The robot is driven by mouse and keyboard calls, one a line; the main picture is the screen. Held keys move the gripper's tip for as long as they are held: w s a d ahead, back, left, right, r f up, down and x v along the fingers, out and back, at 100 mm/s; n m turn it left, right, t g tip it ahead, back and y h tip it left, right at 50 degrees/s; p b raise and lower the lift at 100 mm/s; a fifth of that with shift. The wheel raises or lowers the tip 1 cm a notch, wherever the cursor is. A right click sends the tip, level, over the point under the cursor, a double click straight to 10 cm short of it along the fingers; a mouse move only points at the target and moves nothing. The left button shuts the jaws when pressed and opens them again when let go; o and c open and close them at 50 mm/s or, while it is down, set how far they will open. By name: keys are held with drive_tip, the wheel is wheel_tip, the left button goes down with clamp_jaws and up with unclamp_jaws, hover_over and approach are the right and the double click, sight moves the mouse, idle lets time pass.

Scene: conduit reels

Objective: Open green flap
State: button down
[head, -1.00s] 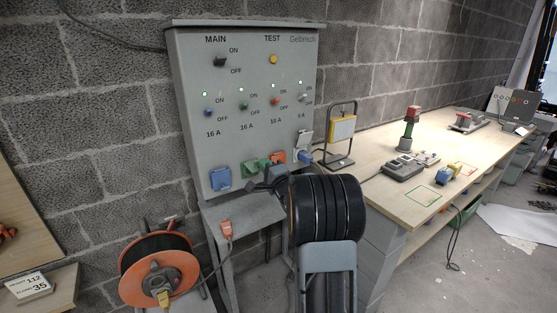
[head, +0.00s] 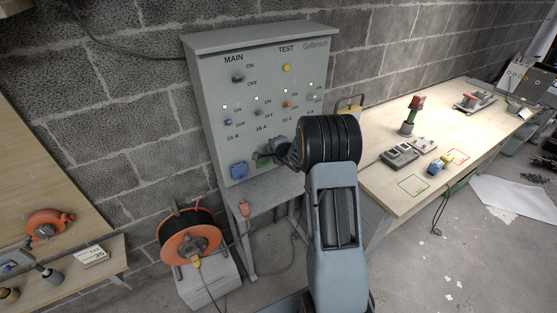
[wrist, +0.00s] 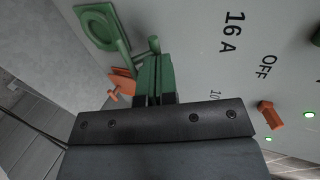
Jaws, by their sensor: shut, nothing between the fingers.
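The green socket (wrist: 98,26) on the grey panel shows in the wrist view as a square plate with a round ring. Its green flap (wrist: 153,72) appears to stand out from the panel, in front of my fingers. In the head view the green socket and flap (head: 263,160) are partly hidden by my gripper (head: 281,153). My gripper is shut, with nothing held. Its dark fingers (wrist: 156,99) are close to the flap; I cannot tell whether they touch it.
A blue socket cover (head: 238,172) is left of the green one. An orange socket (wrist: 122,84) lies close on the other side. A shelf (head: 255,197) sits below the panel, with an orange cable reel (head: 190,245) at lower left. A workbench (head: 385,203) stands at right.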

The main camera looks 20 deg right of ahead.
drive_tip(key=shift+w+r+p, duration=0.35)
drive_tip(key=shift+w+p, duration=0.15)
drive_tip(key=shift+p, duration=0.35)
drive_tip(key=shift+w, duration=0.1)
drive_tip(key=shift+r+p, duration=0.15)
drive_tip(key=shift+p, duration=0.15)
